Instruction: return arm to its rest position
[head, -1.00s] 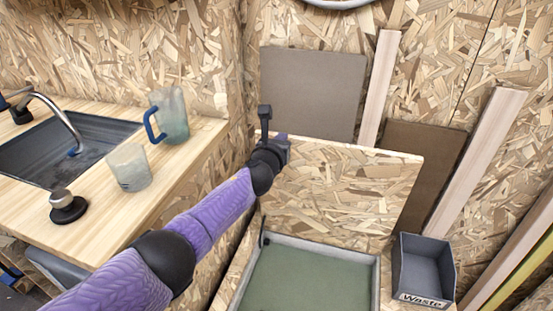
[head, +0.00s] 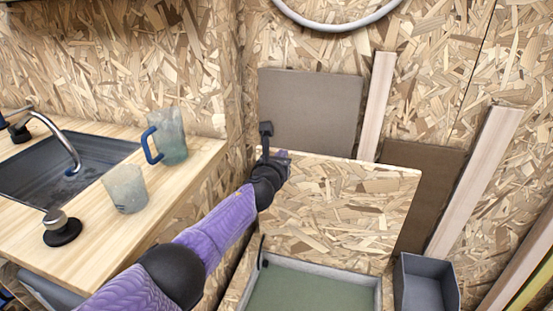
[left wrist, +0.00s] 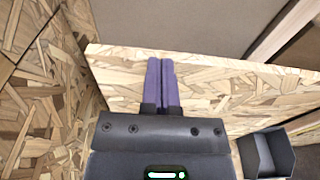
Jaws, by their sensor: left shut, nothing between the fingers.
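My left arm reaches in from the lower left in the head view, and its gripper (head: 284,156) is at the top left edge of the raised chipboard lid (head: 350,205). In the left wrist view the two purple fingers (left wrist: 161,82) are pressed together with nothing between them, in front of the lid's top edge (left wrist: 215,66). Whether they touch the lid I cannot tell. The lid stands open behind a box with a green floor (head: 315,292). My right gripper is not in view.
A worktop at left holds a sink (head: 60,170), a jug with a blue handle (head: 172,135), a cup (head: 126,188) and a black-based knob (head: 61,228). A grey waste bin (head: 425,283) stands right of the box. Planks (head: 475,180) and boards (head: 310,110) lean on the wall.

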